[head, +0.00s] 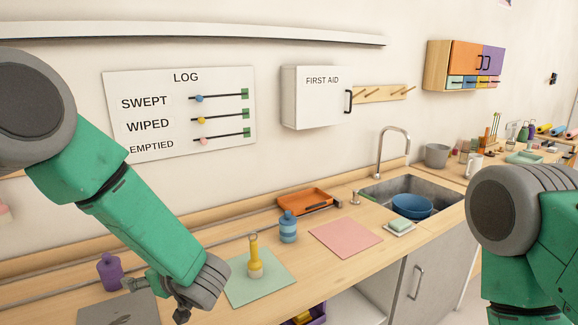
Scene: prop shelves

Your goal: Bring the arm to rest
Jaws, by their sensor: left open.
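My green left arm (145,225) comes in from the left and slopes down over the counter. Its left gripper (153,299) is open at the lower left, above or beside a grey mat (128,308), with nothing seen between its fingers. A purple bottle (110,272) stands just behind and left of the gripper. My right arm (520,215) shows at the right edge; its gripper is out of view.
A blue bottle (288,228), an orange tray (305,202) and a pink mat (345,237) lie along the counter. A sink (372,190) holds a blue bowl (411,206). A log board (180,90) and first aid cabinet (315,105) hang on the wall.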

